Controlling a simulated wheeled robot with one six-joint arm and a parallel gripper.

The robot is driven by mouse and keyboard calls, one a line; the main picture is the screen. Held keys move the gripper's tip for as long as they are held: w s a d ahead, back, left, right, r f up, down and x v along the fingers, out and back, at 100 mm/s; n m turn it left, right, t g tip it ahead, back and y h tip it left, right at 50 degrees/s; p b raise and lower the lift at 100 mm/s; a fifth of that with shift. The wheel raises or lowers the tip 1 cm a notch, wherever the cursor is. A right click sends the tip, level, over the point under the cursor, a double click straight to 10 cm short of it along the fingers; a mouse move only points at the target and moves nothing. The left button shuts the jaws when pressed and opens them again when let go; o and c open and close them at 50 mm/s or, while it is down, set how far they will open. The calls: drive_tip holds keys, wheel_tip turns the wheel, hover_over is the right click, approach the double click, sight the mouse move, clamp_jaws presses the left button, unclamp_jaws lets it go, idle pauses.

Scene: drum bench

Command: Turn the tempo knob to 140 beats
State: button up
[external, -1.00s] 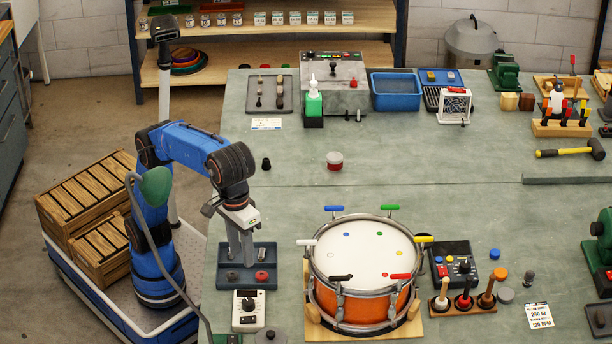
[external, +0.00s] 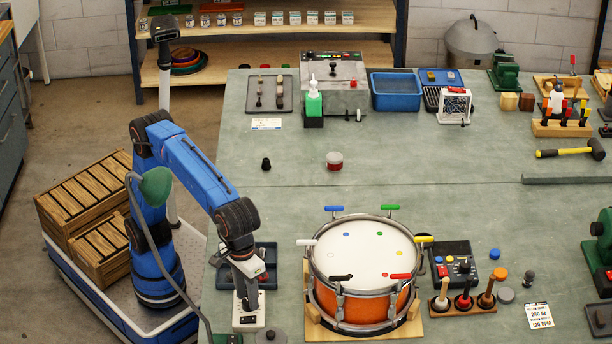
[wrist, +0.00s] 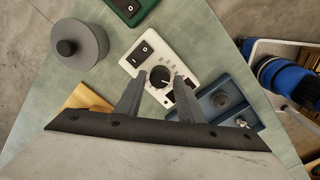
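The white tempo box (external: 249,323) stands at the near left of the bench. In the wrist view the same box (wrist: 150,46) shows a rocker switch, a dark display and the black tempo knob (wrist: 160,76) with a white pointer mark. My gripper (wrist: 160,79) is open, pointing down, with one finger on each side of the knob. I cannot tell whether the fingers touch it. In the external view my gripper (external: 247,302) is low over the box and its fingers hide the knob. The display reading is not legible.
The orange drum (external: 364,270) stands right of the box. A blue-grey tray (external: 266,262) lies behind the box. A grey round piece with a black knob (wrist: 80,45) and a green switch box (wrist: 130,8) are close by. A card reading 120 BPM (external: 539,316) lies at right.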

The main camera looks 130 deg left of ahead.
drive_tip(key=shift+f, duration=0.5)
drive_tip(key=c, duration=0.8)
